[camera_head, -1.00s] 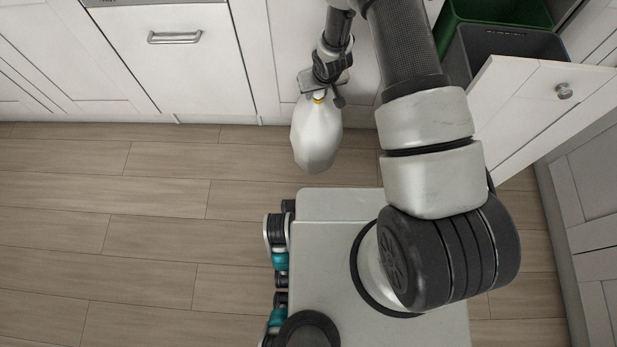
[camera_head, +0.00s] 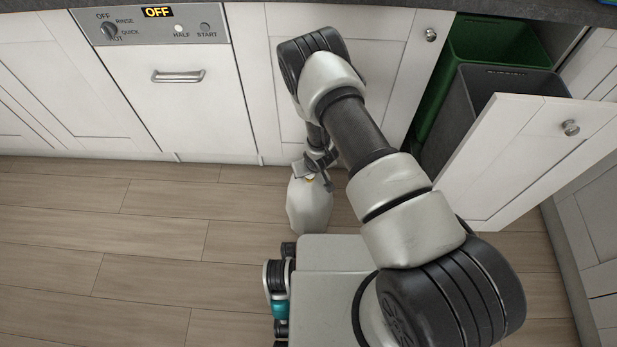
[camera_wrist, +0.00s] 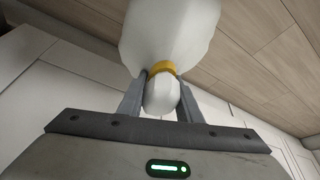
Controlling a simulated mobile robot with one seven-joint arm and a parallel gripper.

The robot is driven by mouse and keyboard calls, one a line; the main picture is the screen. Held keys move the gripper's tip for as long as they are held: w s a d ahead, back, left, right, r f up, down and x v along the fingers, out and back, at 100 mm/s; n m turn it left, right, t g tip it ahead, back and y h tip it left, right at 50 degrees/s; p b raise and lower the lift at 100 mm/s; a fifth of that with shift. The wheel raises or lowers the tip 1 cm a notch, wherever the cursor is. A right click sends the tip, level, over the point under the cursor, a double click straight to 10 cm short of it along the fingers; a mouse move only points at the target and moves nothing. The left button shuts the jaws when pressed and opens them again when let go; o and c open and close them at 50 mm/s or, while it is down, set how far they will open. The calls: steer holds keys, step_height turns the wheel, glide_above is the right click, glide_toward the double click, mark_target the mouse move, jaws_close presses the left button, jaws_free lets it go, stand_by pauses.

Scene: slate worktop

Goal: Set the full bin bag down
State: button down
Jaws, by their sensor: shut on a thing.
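The full bin bag (camera_head: 309,207) is white, with a yellow tie at its neck. In the head view it hangs upright below my gripper (camera_head: 314,174), close to the floor; I cannot tell whether its bottom touches the floor. In the wrist view the bag (camera_wrist: 172,35) fills the top middle, and my gripper's fingers (camera_wrist: 160,92) are shut on its neck at the yellow tie. Part of the bag's lower edge is close to my own base in the head view.
The wooden floor (camera_head: 130,235) is clear to the left. White cabinet fronts and a dishwasher (camera_head: 180,105) stand behind the bag. At right, a cabinet door (camera_head: 530,150) is open, with a green bin (camera_head: 490,42) and a grey bin (camera_head: 462,110) inside.

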steer(key=shift+f+b, duration=0.3)
steer(key=shift+f, duration=1.05)
steer(key=c, duration=1.3)
jaws_free()
steer(key=shift+f, duration=0.1)
